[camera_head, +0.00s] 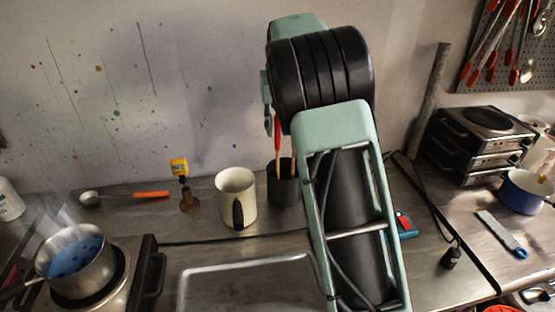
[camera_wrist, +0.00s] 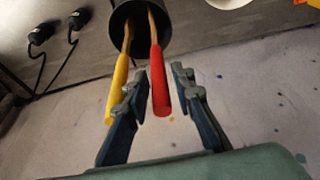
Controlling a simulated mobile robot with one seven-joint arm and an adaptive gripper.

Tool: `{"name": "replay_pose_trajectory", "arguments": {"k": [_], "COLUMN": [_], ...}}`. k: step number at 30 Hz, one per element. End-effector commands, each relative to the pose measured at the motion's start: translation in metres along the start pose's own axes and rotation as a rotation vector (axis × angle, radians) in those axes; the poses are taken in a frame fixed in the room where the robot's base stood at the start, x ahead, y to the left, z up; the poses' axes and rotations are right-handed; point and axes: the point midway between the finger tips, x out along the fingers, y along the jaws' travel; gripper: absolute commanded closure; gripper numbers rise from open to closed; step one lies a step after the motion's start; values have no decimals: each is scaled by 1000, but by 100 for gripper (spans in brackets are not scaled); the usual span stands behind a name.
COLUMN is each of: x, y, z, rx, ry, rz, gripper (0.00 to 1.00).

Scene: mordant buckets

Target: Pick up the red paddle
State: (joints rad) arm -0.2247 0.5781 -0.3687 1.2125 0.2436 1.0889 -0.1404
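The red paddle (camera_wrist: 158,80) stands handle-up in a black cup (camera_wrist: 166,38), beside a yellow-handled one (camera_wrist: 118,88). In the head view, the red handle (camera_head: 277,134) rises from the cup (camera_head: 284,192) just left of my arm. My gripper (camera_wrist: 158,76) is open. In the wrist view the red handle lies between its two fingers, nearer the right one, with no clear contact. The yellow handle is by the left finger and partly overlapped by it. The paddle's lower end is hidden in the cup. My arm hides most of the gripper in the head view.
A cream mug (camera_head: 236,195) stands just left of the cup. Left of it are a yellow-topped item (camera_head: 181,168) and an orange-handled ladle (camera_head: 150,194). A steaming pot (camera_head: 77,262) sits on a burner. Stacked hotplates (camera_head: 480,140) and a blue pot (camera_head: 525,190) are at right.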

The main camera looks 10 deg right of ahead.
Motion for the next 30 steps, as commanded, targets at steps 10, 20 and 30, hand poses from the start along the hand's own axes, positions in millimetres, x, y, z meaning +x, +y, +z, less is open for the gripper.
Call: {"name": "replay_pose_trajectory", "arguments": {"k": [10,20,30], "x": [1,1,-16], "y": [0,0,0], "z": [0,0,-6], "rx": [0,0,0], "ry": [0,1,4], "rz": [0,0,-1], "gripper": [90,100,100]}}
